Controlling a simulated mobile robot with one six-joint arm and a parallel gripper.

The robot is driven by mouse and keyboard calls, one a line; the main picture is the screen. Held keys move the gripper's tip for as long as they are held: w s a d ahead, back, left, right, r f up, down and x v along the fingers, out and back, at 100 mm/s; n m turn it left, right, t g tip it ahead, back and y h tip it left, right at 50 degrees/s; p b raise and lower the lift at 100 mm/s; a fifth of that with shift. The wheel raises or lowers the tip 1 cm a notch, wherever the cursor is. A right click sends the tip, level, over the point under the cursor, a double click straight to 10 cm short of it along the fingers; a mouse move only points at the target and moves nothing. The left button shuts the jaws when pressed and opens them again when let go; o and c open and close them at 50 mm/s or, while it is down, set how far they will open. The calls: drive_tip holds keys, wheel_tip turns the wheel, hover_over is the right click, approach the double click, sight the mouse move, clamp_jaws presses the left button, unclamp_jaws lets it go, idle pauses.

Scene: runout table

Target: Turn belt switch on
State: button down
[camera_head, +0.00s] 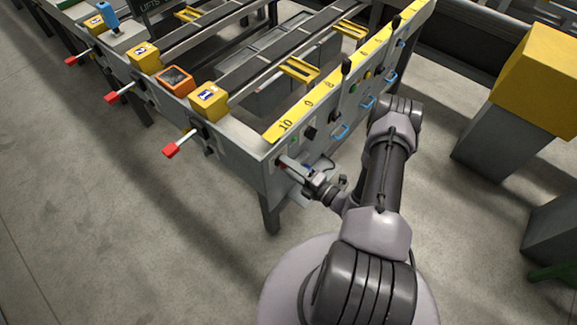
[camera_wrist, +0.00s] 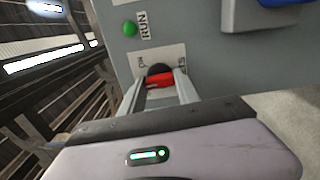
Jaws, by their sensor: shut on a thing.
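The belt switch (camera_wrist: 160,79) is a red handle on a dark round base with a white label plate, on the table's grey side panel. My gripper (camera_wrist: 163,86) has its two fingers around the red handle, one on each side, and is shut on it. In the head view my gripper (camera_head: 290,167) reaches the panel near the table's front corner, and the switch is mostly hidden there. A green round lamp (camera_wrist: 129,28) marked RUN sits beside the switch on the panel.
The runout table (camera_head: 238,147) has a yellow numbered strip (camera_head: 345,75) and blue handles (camera_head: 340,131) along its side. Levers with red grips (camera_head: 171,150) stick out at the left. A yellow-topped grey block (camera_head: 500,140) stands at right. The floor at left is clear.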

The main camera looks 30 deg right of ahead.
drive_tip(key=shift+m+b, duration=0.35)
drive_tip(key=shift+m, duration=4.45)
drive_tip(key=c, duration=0.9)
unclamp_jaws()
drive_tip(key=p+v, duration=0.3)
drive_tip(key=v, duration=1.4)
drive_tip(key=shift+s+p, duration=0.2)
drive_tip(key=shift+p, duration=0.2)
